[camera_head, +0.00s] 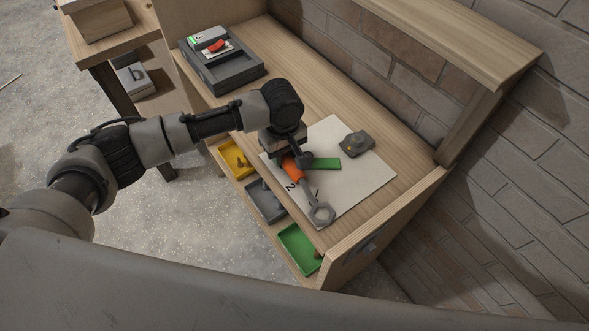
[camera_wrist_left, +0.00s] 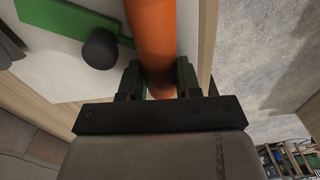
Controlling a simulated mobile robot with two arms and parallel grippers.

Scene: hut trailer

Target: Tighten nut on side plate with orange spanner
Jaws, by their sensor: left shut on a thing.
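The spanner has an orange handle (camera_head: 292,170) and a grey head with a ring end (camera_head: 321,214) pointing toward the front right. My left gripper (camera_head: 289,159) is shut on the handle, over the white sheet on the bench. In the left wrist view the orange handle (camera_wrist_left: 152,40) runs up between both fingers (camera_wrist_left: 157,80). A small dark plate-like fitting (camera_head: 368,245) sits on the bench's right end panel; it may be the side plate. I cannot make out a nut on it. My right gripper is not in view.
The white sheet (camera_head: 365,185) holds a green strip (camera_head: 325,163) and a dark grey block (camera_head: 358,143). A grey case (camera_head: 220,65) stands at the bench's far left. Yellow (camera_head: 236,158), grey (camera_head: 264,199) and green (camera_head: 299,248) trays line the front. A brick wall (camera_head: 400,50) stands behind.

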